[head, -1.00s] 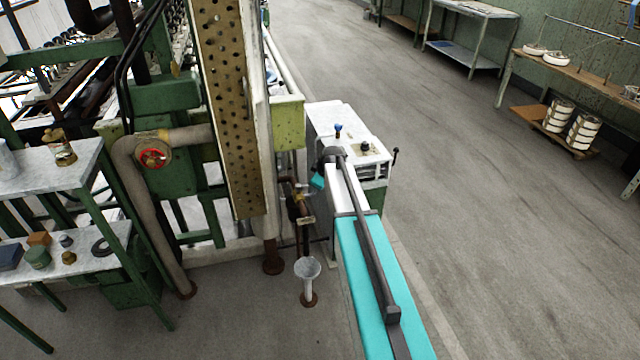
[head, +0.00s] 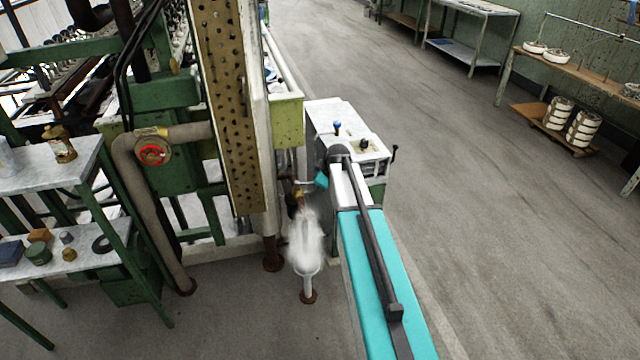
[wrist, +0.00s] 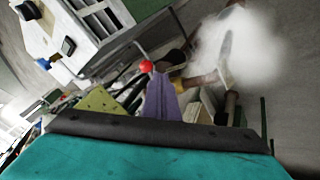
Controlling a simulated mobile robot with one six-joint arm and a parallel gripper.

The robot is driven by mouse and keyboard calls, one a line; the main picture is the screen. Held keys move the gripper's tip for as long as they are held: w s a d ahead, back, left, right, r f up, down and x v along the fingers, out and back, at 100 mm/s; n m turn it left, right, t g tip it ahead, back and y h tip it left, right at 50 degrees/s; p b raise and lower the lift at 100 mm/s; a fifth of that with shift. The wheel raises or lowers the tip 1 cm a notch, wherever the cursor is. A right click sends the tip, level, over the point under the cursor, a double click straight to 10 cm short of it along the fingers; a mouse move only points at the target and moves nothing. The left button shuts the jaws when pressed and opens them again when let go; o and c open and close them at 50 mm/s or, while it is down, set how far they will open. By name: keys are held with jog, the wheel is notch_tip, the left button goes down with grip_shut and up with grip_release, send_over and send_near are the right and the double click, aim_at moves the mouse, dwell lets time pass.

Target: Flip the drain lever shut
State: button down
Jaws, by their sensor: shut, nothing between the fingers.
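The brass drain valve (head: 298,194) sits on the thin upright pipe beside the machine frame. The cloud (wrist: 240,48) also shows at upper right in the wrist view, beside a brass part (wrist: 200,79). I cannot make out the lever clearly. My gripper (head: 308,182) is shut and empty, beside and just above the valve. Its fingers (wrist: 163,88) show in the wrist view near a red ball knob (wrist: 146,66); contact is unclear.
A white control box (head: 345,130) with knobs stands behind my arm. A perforated column (head: 228,110) and a thick pipe with a red handwheel (head: 152,154) are left of the valve. A shelf (head: 55,165) stands further left. Open floor lies right.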

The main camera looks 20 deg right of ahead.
jog(key=s+d+r, duration=0.2)
jog(key=s+r, duration=0.2)
jog(key=r, duration=0.2)
jog(key=shift+r, duration=0.35)
jog(key=s+a+f+g+y+p, duration=0.1)
jog(key=s+a+f+g, duration=0.1)
jog(key=s+a+f, duration=0.55)
jog(key=s+a+f+n+g, duration=0.1)
jog(key=s+a+f+g, duration=0.3)
jog(key=f, duration=0.7)
jog(key=s+a+f+t+y+p, duration=0.1)
jog(key=s+a+f, duration=0.4)
jog(key=a+f, duration=0.3)
jog(key=s+a+f+m+g, duration=0.1)
jog(key=s+a+f+g, duration=0.1)
jog(key=s+f, duration=0.45)
jog(key=s+a+f+g, duration=0.2)
jog(key=s+f, duration=0.1)
jog(key=s, duration=0.6)
jog(key=s+m+g+h+p, duration=0.1)
jog(key=s+m+g, duration=0.2)
jog(key=s+m, duration=0.5)
jog(key=shift+s+f+h, duration=0.3)
jog(key=shift+s+f, duration=0.1)
jog(key=shift+s, duration=4.35)
